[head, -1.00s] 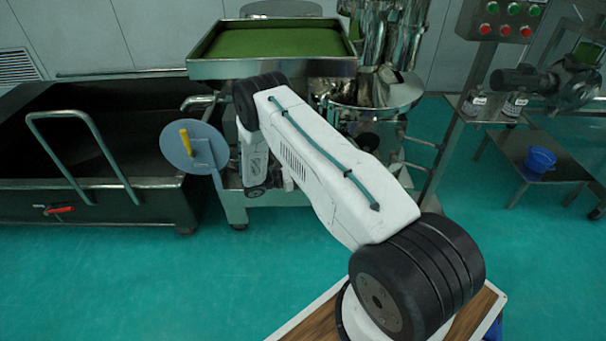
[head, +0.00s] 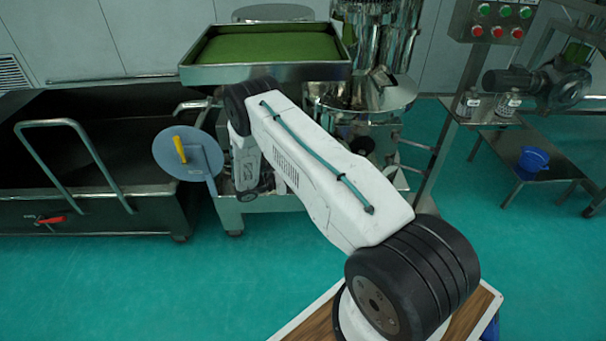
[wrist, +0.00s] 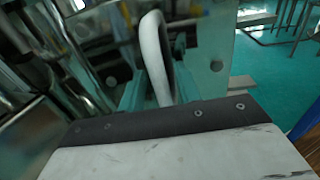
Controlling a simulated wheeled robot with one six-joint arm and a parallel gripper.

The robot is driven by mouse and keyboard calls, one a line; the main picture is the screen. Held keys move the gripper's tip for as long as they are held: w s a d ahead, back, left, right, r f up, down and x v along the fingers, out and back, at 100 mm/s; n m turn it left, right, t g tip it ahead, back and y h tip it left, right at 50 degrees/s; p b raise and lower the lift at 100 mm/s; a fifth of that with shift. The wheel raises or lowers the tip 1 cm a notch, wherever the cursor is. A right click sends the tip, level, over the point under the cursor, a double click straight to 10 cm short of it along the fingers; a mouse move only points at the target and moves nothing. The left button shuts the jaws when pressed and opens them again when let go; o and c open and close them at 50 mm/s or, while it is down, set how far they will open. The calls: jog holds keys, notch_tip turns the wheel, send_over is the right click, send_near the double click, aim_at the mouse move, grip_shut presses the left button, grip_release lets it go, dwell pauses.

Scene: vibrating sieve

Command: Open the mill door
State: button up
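A shiny steel machine (head: 378,95), which may be the mill, stands behind my arm in the head view. My arm covers part of its front, and I cannot make out the door's outline. In the wrist view a pale curved bar handle (wrist: 153,52) stands between the two teal fingers of my gripper (wrist: 158,88). One finger is on each side of it, very close. Whether they press on the handle is not clear. The gripper's fingers are hidden behind the arm in the head view.
A round grey disc (head: 204,158) with a yellow handle is left of my arm. A green-bedded tray (head: 207,74) is above it. A dark cart (head: 100,208) stands at left, a control post (head: 447,125) at right. The green floor in front is clear.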

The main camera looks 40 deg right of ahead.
jog(key=v, duration=0.7)
jog(key=shift+a, duration=0.4)
jog(key=shift+w, duration=0.1)
